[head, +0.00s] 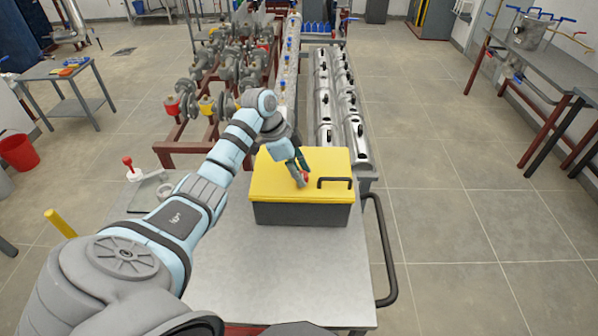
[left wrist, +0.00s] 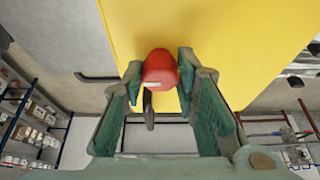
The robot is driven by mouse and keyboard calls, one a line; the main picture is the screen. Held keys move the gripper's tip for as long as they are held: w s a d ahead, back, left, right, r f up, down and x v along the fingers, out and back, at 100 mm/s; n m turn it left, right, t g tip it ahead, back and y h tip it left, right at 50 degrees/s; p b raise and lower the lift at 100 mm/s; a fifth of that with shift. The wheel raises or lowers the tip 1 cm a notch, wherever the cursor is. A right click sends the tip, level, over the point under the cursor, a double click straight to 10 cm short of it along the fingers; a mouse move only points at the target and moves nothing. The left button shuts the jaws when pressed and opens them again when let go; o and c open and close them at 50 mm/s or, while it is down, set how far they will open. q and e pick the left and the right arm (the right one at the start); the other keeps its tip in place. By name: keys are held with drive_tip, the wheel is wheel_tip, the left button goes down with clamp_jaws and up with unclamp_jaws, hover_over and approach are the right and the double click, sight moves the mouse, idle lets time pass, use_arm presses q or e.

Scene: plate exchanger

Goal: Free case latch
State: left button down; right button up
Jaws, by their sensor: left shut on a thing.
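A case with a yellow lid (head: 270,179) and dark grey body (head: 300,214) stands on the grey cart top. Its lid is down and a black handle (head: 335,182) sits on it at the right. My left gripper (head: 301,175) is over the lid, left of the handle. In the left wrist view the fingers of my left gripper (left wrist: 160,80) are closed around a red latch knob (left wrist: 160,68), with the yellow lid (left wrist: 225,40) behind it. The red latch (head: 305,177) also shows small in the head view. My right gripper is not in view.
A red-knobbed part (head: 128,162) and a grey metal piece lie on the cart top (head: 250,280) left of the case. A black rail (head: 383,250) runs along its right side. Pipe racks with valves (head: 215,85) stand behind. The cart's front area is clear.

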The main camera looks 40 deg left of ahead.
use_arm(q)
drive_tip(key=shift+s+d+r+n+t+p, duration=0.15)
drive_tip(key=shift+n+t+p, duration=0.15)
drive_tip(key=shift+n+p, duration=0.9)
drive_tip(key=shift+y+p, duration=0.3)
drive_tip(key=shift+p, duration=0.15)
drive_tip(key=shift+n+t+y, duration=0.3)
drive_tip(key=shift+n, duration=0.7)
drive_tip(key=n, duration=0.2)
drive_tip(key=n+y, duration=0.1)
drive_tip(key=shift+d+f+n, duration=0.2)
drive_tip(key=shift+n, duration=0.2)
drive_tip(key=n, duration=0.1)
drive_tip(key=n+y, duration=0.1)
drive_tip(key=n, duration=0.1)
drive_tip(key=shift+d+n+t+y, duration=0.1)
drive_tip(key=shift+n+t+y, duration=0.2)
drive_tip(key=n+y, duration=0.1)
drive_tip(key=n, duration=0.2)
drive_tip(key=n+g+y, duration=0.1)
drive_tip(key=n, duration=0.2)
drive_tip(key=shift+d+r, duration=0.1)
